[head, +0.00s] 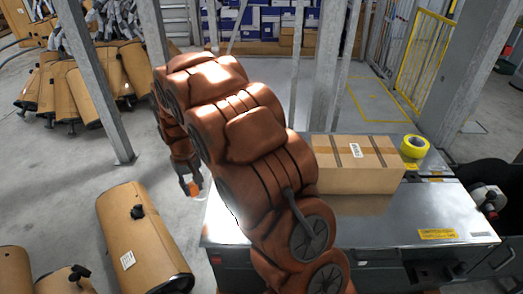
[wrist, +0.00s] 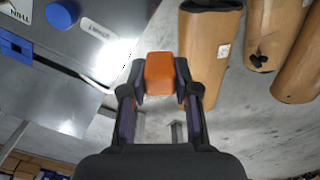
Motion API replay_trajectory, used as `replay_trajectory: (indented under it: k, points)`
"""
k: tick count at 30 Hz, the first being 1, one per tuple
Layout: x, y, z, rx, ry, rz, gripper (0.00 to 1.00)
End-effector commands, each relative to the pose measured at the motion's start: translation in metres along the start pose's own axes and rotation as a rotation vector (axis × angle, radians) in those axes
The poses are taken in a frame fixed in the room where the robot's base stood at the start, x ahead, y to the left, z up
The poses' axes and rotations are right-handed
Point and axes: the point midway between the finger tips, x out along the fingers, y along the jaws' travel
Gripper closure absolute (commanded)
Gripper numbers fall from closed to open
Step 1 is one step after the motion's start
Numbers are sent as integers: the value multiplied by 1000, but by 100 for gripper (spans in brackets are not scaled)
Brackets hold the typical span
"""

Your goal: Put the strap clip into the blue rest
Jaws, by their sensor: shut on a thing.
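My gripper (wrist: 160,85) is shut on an orange block, which I take for the strap clip (wrist: 160,72), held between the two dark fingertips in the wrist view. In the head view my gripper (head: 192,188) hangs just left of the metal table, partly behind my own arm, and the clip there is small and hard to make out. A blue rectangular piece (wrist: 15,46) lies on the table at the left of the wrist view, and a blue round piece (wrist: 62,13) lies above it. I cannot tell for sure which is the blue rest. Both are apart from the clip.
The metal table (head: 350,225) carries a cardboard box (head: 357,165) and a yellow tape roll (head: 414,146). A grey post (head: 95,80) stands behind.

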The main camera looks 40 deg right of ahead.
Motion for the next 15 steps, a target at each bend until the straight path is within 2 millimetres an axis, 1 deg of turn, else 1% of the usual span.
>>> replay_trajectory:
  k: [2, 5, 8, 11, 14, 15]
  points:
    - [0, -2, 0, -3, 0, 0, 99]
    - [0, 2, -2, 6, 0, 0, 99]
    - [2, 16, -6, 42, 0, -2, 99]
    - [3, 42, -13, 107, 1, -6, 99]
    - [5, 77, -18, 191, -1, -6, 99]
    - [5, 92, -20, 225, 0, -7, 99]
